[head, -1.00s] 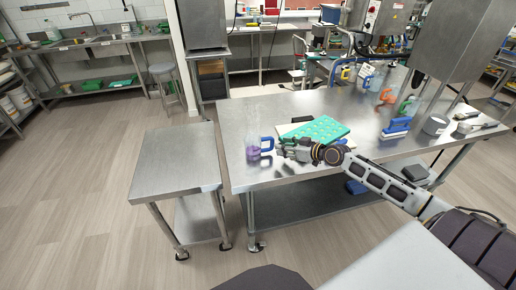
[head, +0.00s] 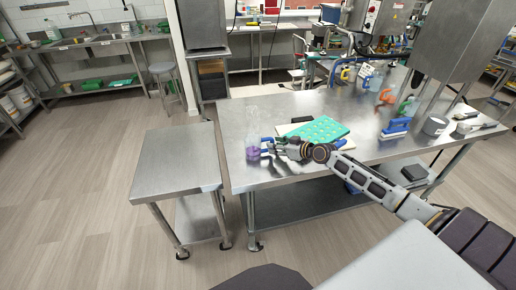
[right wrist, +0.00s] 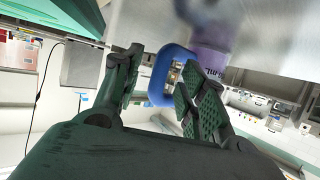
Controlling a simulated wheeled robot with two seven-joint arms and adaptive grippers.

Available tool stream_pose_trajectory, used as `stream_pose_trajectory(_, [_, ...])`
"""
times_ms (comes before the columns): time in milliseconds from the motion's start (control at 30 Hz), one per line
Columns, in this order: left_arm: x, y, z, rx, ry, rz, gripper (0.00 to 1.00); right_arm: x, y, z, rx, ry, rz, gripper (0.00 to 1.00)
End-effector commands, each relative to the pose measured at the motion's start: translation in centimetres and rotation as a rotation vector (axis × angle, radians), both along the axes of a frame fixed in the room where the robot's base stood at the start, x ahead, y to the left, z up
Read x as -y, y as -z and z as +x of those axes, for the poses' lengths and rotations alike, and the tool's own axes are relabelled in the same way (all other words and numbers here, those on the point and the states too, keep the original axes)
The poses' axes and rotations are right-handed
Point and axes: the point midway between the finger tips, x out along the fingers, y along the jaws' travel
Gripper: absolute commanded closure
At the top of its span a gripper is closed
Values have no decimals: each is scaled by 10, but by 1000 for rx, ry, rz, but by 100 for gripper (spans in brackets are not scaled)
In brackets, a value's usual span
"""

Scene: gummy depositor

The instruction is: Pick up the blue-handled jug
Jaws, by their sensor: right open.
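The blue-handled jug (head: 253,149), clear with purple contents, stands upright near the left end of the steel table. My right gripper (head: 270,146) is at the jug's right side, by its handle. In the right wrist view the blue handle (right wrist: 160,76) lies between the two open fingers of the right gripper (right wrist: 157,90), and the purple-filled jug body (right wrist: 210,60) is just beyond it. I cannot tell whether a finger touches the handle. My left gripper is not in view.
A teal mould tray (head: 318,131) lies on the steel table (head: 300,172), close behind my right gripper. A lower side table (head: 174,165) at left is bare.

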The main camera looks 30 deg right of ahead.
Motion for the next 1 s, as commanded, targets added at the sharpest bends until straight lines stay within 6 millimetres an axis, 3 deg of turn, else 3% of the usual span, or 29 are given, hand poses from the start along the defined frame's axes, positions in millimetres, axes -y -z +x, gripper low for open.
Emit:
stream_pose_trajectory(667, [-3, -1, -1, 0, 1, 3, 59, -2, 3, 6, 0, 0, 0, 58])
stream_pose_trajectory(1000, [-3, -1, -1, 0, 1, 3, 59, -2, 2, 6, 0, 0, 0, 100])
